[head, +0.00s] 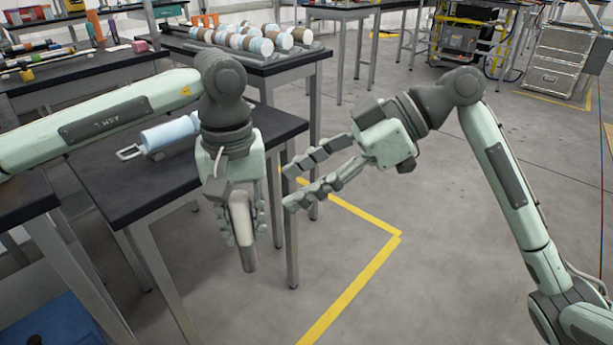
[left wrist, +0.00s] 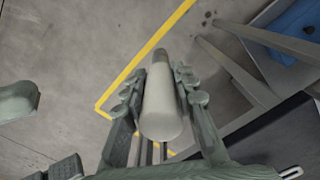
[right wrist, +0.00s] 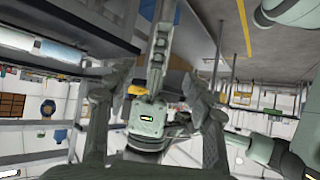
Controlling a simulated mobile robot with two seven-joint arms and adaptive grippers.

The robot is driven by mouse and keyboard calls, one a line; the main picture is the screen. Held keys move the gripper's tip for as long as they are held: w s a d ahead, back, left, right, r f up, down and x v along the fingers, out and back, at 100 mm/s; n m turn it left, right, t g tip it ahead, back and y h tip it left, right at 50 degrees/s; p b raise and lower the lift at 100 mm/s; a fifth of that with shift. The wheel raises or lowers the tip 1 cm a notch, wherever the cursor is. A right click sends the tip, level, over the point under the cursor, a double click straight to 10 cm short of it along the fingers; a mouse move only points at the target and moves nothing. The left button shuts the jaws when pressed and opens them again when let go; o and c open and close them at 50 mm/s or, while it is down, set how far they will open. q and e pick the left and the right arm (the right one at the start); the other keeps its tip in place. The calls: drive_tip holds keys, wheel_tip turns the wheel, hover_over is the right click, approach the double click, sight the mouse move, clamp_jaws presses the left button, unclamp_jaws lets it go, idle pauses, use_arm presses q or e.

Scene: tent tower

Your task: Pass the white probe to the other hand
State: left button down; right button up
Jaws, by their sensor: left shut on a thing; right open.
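The white probe (head: 245,236), a smooth pale cylinder, is in my left gripper (head: 243,222) and hangs steeply downward in front of the dark table. The left wrist view shows the probe (left wrist: 162,105) lying lengthwise between the two segmented fingers (left wrist: 158,92), which are shut on it. My right gripper (head: 289,187) is open and empty, to the right of the probe. Its fingers point left toward my left gripper, with a gap between. In the right wrist view my spread fingers frame part of my left arm and gripper; I cannot clearly make out the probe there.
A dark-topped table (head: 125,190) stands behind my left gripper, with a light blue cylinder (head: 171,132) on it. A farther table holds several white, blue and brown cylinders (head: 245,40). Yellow tape (head: 352,287) marks the floor. The floor below and to the right is open.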

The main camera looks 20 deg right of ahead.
sight(243, 214)
drive_tip(key=x, duration=1.1)
drive_tip(key=shift+w+f, duration=0.1)
drive_tip(key=shift+w, duration=0.05)
drive_tip(key=shift+c, duration=0.5)
clamp_jaws()
use_arm(q)
drive_tip(key=c, duration=1.1)
unclamp_jaws()
drive_tip(key=shift+c, duration=0.2)
use_arm(e)
drive_tip(key=shift+w, duration=0.1)
use_arm(q)
drive_tip(key=shift+s, duration=0.1)
use_arm(e)
drive_tip(key=shift+d, duration=0.1)
use_arm(q)
drive_tip(key=shift+a, duration=0.1)
